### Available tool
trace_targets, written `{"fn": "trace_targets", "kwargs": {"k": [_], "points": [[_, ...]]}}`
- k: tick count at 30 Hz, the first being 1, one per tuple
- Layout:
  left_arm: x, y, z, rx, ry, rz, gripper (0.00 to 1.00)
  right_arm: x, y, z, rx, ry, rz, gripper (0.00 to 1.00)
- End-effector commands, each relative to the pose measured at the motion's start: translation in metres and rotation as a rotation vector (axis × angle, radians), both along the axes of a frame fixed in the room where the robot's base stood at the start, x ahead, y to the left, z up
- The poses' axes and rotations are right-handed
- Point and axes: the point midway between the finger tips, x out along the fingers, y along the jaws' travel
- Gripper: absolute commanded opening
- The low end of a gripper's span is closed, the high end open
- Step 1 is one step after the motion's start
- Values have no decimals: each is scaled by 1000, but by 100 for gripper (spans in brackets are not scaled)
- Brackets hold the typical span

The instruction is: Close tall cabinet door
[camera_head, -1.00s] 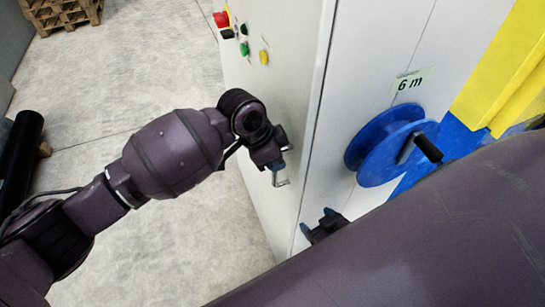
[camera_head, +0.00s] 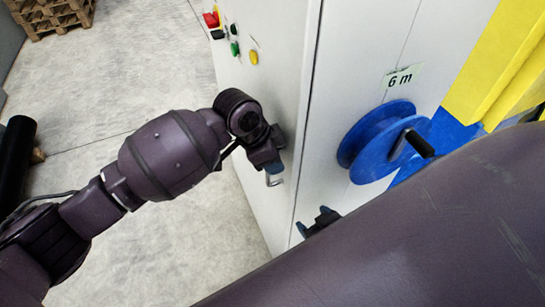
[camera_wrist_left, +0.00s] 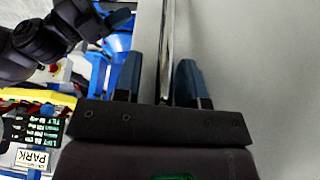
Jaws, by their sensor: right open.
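The tall pale cabinet shows a left panel (camera_head: 268,75) with a small metal handle (camera_head: 274,181), and a right-hand face (camera_head: 345,70). I cannot tell which panel is the door. My left gripper (camera_head: 273,168) is at the handle and partly hides it. In the left wrist view, the left gripper (camera_wrist_left: 160,82) has its two blue fingers apart. A shiny upright metal edge or bar (camera_wrist_left: 166,50) runs between them, with a gap to the left finger. My right gripper (camera_head: 315,219) is open, low beside the cabinet's right-hand face, its wrist hidden behind my large forearm.
A blue reel (camera_head: 360,140) with a black crank sticks out of the right-hand face, under a "6 m" label (camera_head: 401,78). Yellow and blue structure (camera_head: 490,65) stands at the right. Buttons (camera_head: 235,48) are on the left panel. Open floor (camera_head: 120,90) lies left.

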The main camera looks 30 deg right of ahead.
Motion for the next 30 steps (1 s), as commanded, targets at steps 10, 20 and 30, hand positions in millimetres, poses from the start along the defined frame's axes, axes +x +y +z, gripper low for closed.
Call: {"fn": "trace_targets", "kwargs": {"k": [10,20,30], "points": [[4,8,19,-1,-3,1,40,1,0,-2,0,-2,0,72],[10,30,74,-1,-4,1,40,3,0,-3,0,-11,1,72],[12,40,100,0,-1,-1,40,5,1,-3,0,-15,2,72]]}}
